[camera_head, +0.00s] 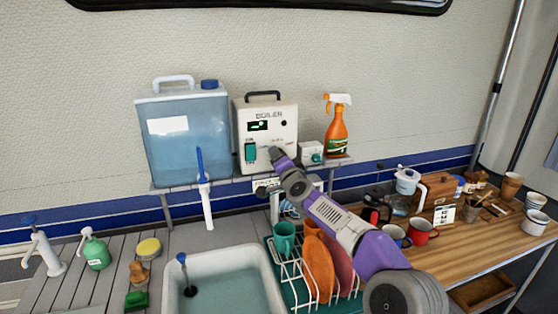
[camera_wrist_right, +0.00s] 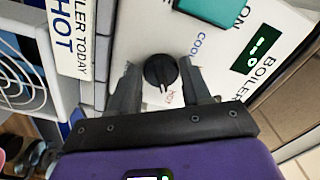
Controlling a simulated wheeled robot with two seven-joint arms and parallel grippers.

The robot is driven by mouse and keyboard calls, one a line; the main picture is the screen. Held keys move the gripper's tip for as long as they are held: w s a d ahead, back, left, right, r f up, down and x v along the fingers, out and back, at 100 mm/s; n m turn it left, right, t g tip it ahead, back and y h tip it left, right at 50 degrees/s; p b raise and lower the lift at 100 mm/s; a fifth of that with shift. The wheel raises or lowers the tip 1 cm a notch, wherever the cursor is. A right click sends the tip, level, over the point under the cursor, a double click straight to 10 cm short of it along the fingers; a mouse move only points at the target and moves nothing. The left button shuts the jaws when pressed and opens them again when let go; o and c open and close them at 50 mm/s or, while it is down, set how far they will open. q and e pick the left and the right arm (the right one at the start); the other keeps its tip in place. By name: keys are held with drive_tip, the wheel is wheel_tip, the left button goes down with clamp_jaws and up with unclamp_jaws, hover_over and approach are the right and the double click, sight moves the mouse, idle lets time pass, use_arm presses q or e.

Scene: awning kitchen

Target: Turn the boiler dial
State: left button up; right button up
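The boiler (camera_head: 283,113) is a white box with a black handle, standing on the shelf against the wall. Its round black dial (camera_wrist_right: 158,72) shows in the right wrist view, between blue lettering and small red lettering. My right gripper (camera_wrist_right: 157,88) is open, with one finger on each side of the dial. Small gaps seem to show, so I cannot tell whether the fingers touch it. In the head view my right gripper (camera_head: 278,156) is at the boiler's lower front and hides the dial. My left gripper is not in view.
A teal switch (camera_wrist_right: 208,8) and a small display (camera_wrist_right: 257,48) are on the boiler panel. A blue water tank (camera_head: 187,135) stands left of the boiler; an orange spray bottle (camera_head: 337,128) is to its right. The sink (camera_head: 262,262) and a dish rack (camera_head: 290,268) lie below.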

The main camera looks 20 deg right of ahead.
drive_tip(key=shift+o, duration=1.4)
drive_tip(key=s+b, duration=0.2)
drive_tip(key=s, duration=0.5)
drive_tip(key=shift+s+d, duration=0.15)
drive_tip(key=shift+s, duration=0.15)
